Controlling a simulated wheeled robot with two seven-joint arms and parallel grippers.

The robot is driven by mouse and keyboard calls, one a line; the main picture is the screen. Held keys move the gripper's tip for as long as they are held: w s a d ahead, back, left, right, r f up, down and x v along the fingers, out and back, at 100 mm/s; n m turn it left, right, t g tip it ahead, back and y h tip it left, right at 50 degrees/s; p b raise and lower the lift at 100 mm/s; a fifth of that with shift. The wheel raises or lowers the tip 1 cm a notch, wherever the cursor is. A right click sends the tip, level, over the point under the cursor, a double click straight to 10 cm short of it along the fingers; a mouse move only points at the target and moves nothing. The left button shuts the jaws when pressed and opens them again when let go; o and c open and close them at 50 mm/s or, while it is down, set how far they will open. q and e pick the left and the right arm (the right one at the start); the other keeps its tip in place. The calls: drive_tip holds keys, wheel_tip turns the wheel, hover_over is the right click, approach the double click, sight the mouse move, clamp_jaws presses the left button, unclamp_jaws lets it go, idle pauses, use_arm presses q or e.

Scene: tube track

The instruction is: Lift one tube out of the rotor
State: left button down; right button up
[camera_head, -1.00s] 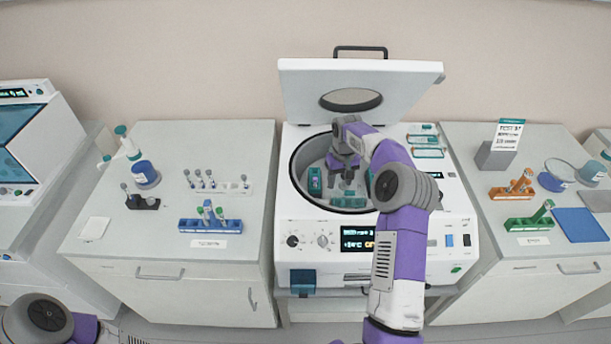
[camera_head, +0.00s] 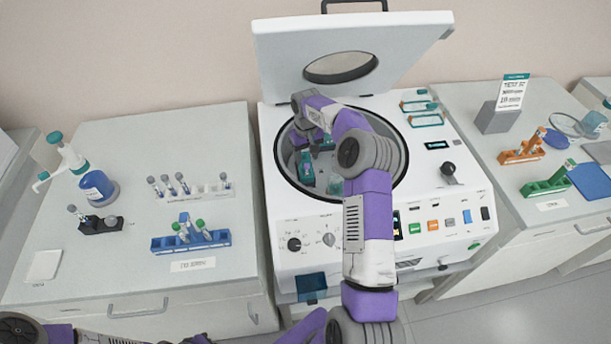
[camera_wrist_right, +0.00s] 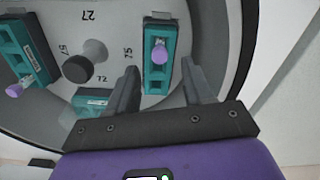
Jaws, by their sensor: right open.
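The centrifuge (camera_head: 280,215) stands in the middle with its lid (camera_head: 345,65) raised. Its round rotor bowl holds several teal buckets, one of them a teal bucket (camera_head: 306,168) at the left of the bowl. In the right wrist view a purple-capped tube (camera_wrist_right: 159,53) stands in a teal bucket (camera_wrist_right: 157,75) beside the "75" mark. Another purple-capped tube (camera_wrist_right: 15,90) sits in a bucket (camera_wrist_right: 24,50) at the left. My right gripper (camera_wrist_right: 160,75) is open and empty, its fingers on either side of the nearer bucket. In the head view my right arm partly hides the rotor.
A blue rack (camera_head: 190,243) with several tubes and a white rack (camera_head: 195,193) stand on the left bench. Orange (camera_head: 521,154) and green (camera_head: 546,187) racks are on the right bench. The bowl's rim surrounds my right gripper. My left arm shows at the lower left.

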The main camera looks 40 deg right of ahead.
sight(307, 165)
drive_tip(key=shift+s+f, duration=0.15)
drive_tip(key=shift+f, duration=0.2)
wheel_tip(307, 165, down, 5)
drive_tip(key=shift+s+a+r+b, duration=0.1)
drive_tip(key=shift+s+r+b, duration=0.1)
drive_tip(key=shift+b, duration=0.15)
drive_tip(key=shift+w, duration=0.1)
drive_tip(key=shift+c, duration=0.4)
drive_tip(key=c, duration=0.8)
wheel_tip(307, 165, up, 10)
drive_tip(key=shift+r+p, duration=0.1)
drive_tip(key=shift+p, duration=0.6)
